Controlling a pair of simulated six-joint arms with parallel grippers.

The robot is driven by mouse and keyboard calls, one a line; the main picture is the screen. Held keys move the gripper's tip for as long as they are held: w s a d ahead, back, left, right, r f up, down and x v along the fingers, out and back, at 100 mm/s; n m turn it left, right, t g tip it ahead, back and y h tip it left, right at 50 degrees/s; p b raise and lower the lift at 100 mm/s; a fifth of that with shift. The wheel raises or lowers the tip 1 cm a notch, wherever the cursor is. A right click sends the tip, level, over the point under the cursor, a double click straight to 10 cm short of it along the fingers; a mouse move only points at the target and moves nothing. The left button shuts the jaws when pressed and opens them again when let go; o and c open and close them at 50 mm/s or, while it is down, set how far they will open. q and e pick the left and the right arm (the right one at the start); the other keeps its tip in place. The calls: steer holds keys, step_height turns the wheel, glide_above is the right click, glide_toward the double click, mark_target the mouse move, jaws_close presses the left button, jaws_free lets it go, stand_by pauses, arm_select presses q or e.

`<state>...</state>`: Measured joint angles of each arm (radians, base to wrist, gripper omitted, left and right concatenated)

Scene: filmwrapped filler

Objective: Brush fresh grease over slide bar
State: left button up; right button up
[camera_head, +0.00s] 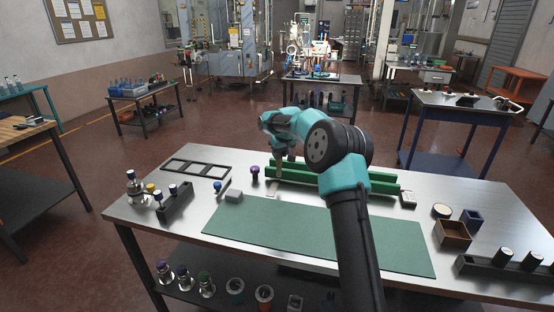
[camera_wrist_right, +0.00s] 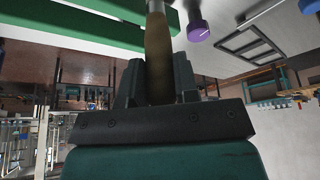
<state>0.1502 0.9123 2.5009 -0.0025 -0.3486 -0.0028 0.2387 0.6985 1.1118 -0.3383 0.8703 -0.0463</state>
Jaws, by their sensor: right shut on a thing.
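A long green bar (camera_head: 375,184), which looks like the slide bar, lies along the back of the metal table, partly hidden by my right arm. It shows at the top left of the right wrist view (camera_wrist_right: 70,22). My right gripper (camera_head: 284,160) is over the bar's left part. In the right wrist view it is shut on a tan wooden handle (camera_wrist_right: 158,58), which looks like the brush's, with a pale metal part at its top. The bristles are out of that view, so I cannot tell whether they touch the bar. My left gripper is not in view.
A green mat (camera_head: 300,232) covers the table's front. A purple-capped piece (camera_head: 255,172), grey block (camera_head: 233,196), black frame (camera_head: 190,168) and black rack (camera_head: 176,203) stand left. A white box (camera_head: 408,199), brown box (camera_head: 452,234) and black holder (camera_head: 500,268) stand right.

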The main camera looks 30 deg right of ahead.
steer(key=shift+r, duration=1.45)
